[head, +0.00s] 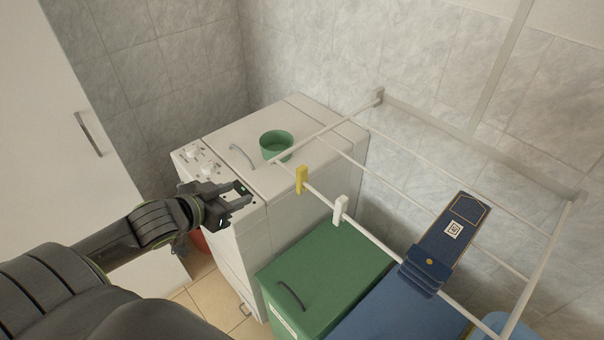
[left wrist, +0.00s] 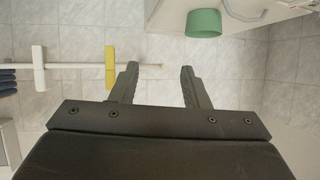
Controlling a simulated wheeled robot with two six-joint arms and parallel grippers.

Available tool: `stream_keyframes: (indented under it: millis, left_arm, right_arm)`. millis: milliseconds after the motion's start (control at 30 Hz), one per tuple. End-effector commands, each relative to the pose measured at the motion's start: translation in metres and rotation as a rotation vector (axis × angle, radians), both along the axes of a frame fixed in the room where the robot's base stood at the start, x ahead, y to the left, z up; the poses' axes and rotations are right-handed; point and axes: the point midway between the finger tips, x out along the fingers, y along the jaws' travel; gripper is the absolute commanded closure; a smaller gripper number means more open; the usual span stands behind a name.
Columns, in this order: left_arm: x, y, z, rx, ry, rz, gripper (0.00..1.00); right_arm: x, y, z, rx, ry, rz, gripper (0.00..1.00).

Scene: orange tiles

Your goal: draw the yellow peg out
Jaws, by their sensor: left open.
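The yellow peg (head: 302,179) is clipped upright on the front bar of the white drying rack (head: 368,236). It also shows in the left wrist view (left wrist: 110,68), left of the fingers. A white peg (head: 340,210) sits on the same bar to its right; it shows in the left wrist view too (left wrist: 38,70). My left gripper (head: 240,193) is open and empty, to the left of the yellow peg and apart from it, in front of the white washing machine. In the left wrist view the two fingers (left wrist: 160,85) have nothing between them. My right gripper is not in view.
A green bowl (head: 276,145) stands on the washing machine (head: 225,140). A green lidded bin (head: 320,275) stands below the bar. A dark blue cloth (head: 452,235) hangs over the rack at right. A tall white cabinet (head: 75,110) stands at left.

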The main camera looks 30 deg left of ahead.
Motion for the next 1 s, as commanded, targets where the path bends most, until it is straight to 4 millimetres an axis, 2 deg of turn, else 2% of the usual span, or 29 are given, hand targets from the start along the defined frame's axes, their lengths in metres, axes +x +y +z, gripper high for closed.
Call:
stream_keyframes:
  millis: [33, 100, 200, 300, 467, 633, 867, 1000]
  left_arm:
    - [-0.002, -0.015, 0.028, -0.01, -0.024, -0.054, 0.58]
    - [-0.006, -0.031, 0.052, -0.032, -0.046, -0.11, 0.58]
    - [-0.012, -0.048, 0.073, -0.056, -0.059, -0.166, 0.58]
    - [-0.015, -0.058, 0.082, -0.071, -0.067, -0.197, 0.58]
    - [-0.008, -0.064, 0.078, -0.078, -0.073, -0.204, 0.58]
    - [0.007, -0.069, 0.07, -0.077, -0.074, -0.206, 0.58]
    - [0.028, -0.076, 0.062, -0.078, -0.072, -0.205, 0.58]
    - [0.039, -0.079, 0.06, -0.081, -0.071, -0.199, 0.58]
  right_arm:
    - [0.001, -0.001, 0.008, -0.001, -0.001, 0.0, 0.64]
    - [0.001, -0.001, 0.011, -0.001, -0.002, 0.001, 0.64]
    - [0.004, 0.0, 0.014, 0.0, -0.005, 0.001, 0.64]
    - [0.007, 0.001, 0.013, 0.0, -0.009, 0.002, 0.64]
    - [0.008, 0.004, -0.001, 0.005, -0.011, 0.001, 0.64]
    - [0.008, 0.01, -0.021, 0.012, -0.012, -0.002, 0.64]
    - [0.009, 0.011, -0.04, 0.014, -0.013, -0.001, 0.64]
    - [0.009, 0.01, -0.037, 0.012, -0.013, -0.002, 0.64]
